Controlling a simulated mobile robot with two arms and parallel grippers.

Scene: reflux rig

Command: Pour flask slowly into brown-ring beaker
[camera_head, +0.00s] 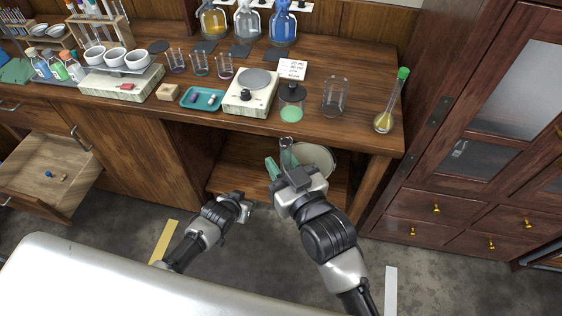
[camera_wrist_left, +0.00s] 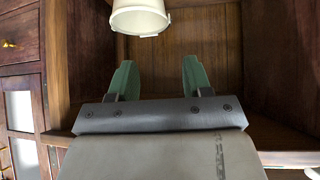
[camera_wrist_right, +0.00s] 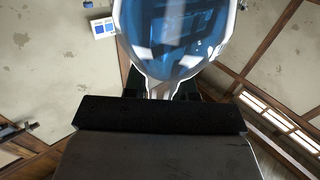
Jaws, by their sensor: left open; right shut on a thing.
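My right gripper (camera_head: 281,166) is shut on a glass flask (camera_head: 288,152) below the front edge of the bench. In the right wrist view the flask (camera_wrist_right: 178,38) is rounded and looks blue; I cannot tell liquid from reflection. My left gripper (camera_head: 246,207) is open and empty, lower and to the left; its fingers show in the left wrist view (camera_wrist_left: 154,80). Several small clear beakers stand on the bench: the left one (camera_head: 176,61), the middle one (camera_head: 200,66) and the right one (camera_head: 224,66). Their ring colours are too small to tell surely.
A white bucket (camera_head: 321,158) is below. A drawer (camera_head: 50,178) stands open at left.

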